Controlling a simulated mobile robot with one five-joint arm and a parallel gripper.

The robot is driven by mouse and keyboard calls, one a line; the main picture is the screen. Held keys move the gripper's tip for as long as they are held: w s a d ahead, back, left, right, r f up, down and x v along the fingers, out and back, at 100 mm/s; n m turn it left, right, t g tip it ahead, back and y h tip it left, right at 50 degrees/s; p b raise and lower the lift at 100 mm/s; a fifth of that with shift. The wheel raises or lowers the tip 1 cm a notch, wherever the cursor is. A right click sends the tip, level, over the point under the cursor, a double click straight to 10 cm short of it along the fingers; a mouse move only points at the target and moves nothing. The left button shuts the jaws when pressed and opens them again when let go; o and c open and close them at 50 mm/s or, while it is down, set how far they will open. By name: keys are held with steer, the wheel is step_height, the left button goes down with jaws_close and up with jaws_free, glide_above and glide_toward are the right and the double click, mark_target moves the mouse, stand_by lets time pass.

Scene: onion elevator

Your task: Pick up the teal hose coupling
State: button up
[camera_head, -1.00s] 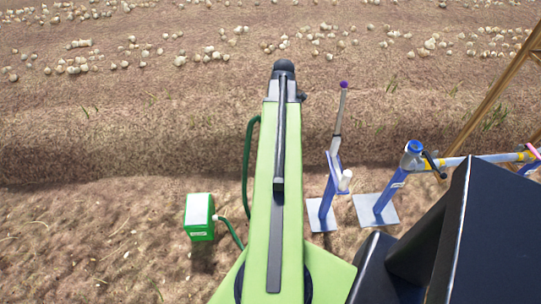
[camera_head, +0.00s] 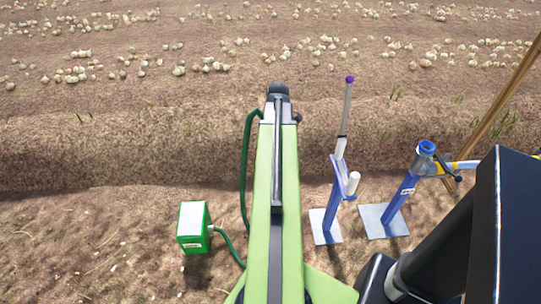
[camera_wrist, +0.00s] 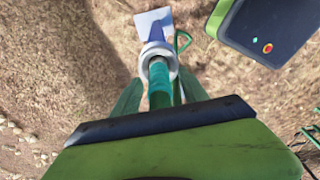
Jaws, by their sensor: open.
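The teal hose coupling (camera_wrist: 160,87) shows in the wrist view as a teal upright cylinder. Its far end stands in the white ring (camera_wrist: 157,52) of a blue stand with a pale square foot plate (camera_wrist: 154,23). My gripper (camera_wrist: 158,97) has its two green fingers apart, one on each side of the coupling. I cannot tell whether either finger touches it. The coupling's near end is hidden by the gripper body. In the head view I cannot make out the coupling or my gripper.
In the head view, a blue stand with a purple-tipped rod (camera_head: 347,110) and a blue-capped stand (camera_head: 410,180) are at right. A green box (camera_head: 193,227) lies at left. Onions lie in rows on the soil at the back. A dark green-edged box (camera_wrist: 265,25) is upper right in the wrist view.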

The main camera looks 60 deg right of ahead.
steer(key=shift+r, duration=0.1)
steer(key=shift+c, duration=0.2)
jaws_close()
steer(key=shift+r+p, duration=0.55)
steer(key=shift+p, duration=0.1)
step_height(320, 180, up, 4)
steer(key=p, duration=0.4)
steer(key=s+r+p, duration=0.6)
steer(key=s, duration=0.5)
steer(key=shift+s+a, duration=0.35)
steer(key=shift+a, duration=0.05)
steer(key=shift+w, duration=0.1)
